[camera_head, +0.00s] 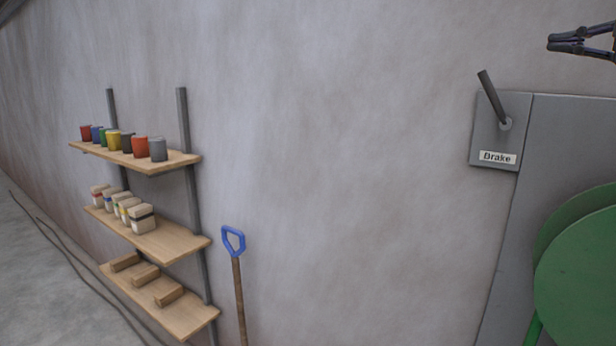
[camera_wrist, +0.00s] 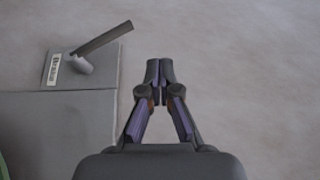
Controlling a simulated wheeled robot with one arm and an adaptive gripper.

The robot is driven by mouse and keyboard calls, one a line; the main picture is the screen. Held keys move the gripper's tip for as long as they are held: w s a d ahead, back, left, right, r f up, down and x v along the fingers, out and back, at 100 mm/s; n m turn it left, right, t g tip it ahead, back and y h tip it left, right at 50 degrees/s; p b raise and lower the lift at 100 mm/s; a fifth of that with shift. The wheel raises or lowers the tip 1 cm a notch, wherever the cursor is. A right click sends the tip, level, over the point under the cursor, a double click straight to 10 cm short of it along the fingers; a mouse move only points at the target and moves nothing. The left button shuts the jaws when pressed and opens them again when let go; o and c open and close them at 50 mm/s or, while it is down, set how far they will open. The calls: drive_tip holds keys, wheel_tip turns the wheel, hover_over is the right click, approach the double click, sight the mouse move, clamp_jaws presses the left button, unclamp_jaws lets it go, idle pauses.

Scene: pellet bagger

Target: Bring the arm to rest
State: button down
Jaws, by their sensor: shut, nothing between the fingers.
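My gripper (camera_head: 551,43) shows at the top right edge of the head view, in front of the wall and to the upper right of the brake lever. In the wrist view my gripper (camera_wrist: 159,66) is in the middle, its fingertips together with nothing between them. The brake lever (camera_head: 491,95) is a dark bar on a grey plate labelled "Brake" (camera_head: 497,157). It tilts up and to the left in the head view. The lever also shows at the upper left of the wrist view (camera_wrist: 103,38), apart from my fingers. Most of my arm is out of view.
A grey cabinet (camera_head: 560,140) stands at the right, with a round green part (camera_head: 585,270) in front. A shelf unit (camera_head: 160,240) with cups, cartons and wooden blocks stands at the left. A blue-handled tool (camera_head: 235,241) leans near it. The wall between is bare.

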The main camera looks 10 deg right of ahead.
drive_tip(key=w+a+f+n+g+y, duration=0.1)
drive_tip(key=a+f+n+g, duration=0.3)
drive_tip(key=a+f, duration=0.65)
drive_tip(key=w+a+f+n+g, duration=0.2)
drive_tip(key=a+f+n+g, duration=0.2)
drive_tip(key=a+f, duration=0.7)
drive_tip(key=s+a+f+n+g+h, duration=0.1)
drive_tip(key=s+a+f+n+g, duration=0.1)
drive_tip(key=s+a+f+g, duration=0.55)
drive_tip(key=s+d+f+n+g+h, duration=0.1)
drive_tip(key=s+f+n+h, duration=0.1)
drive_tip(key=s+f, duration=0.9)
drive_tip(key=s+d+f+n+g+h, duration=0.1)
drive_tip(key=s+f+n+g+h, duration=0.1)
drive_tip(key=s+f, duration=0.8)
wheel_tip(320, 180, down, 7)
drive_tip(key=shift+s+d+r+n+h, duration=0.15)
drive_tip(key=shift+s+n+h, duration=0.2)
drive_tip(key=shift+h, duration=0.45)
drive_tip(key=shift+d+g, duration=0.1)
drive_tip(key=shift+g, duration=0.15)
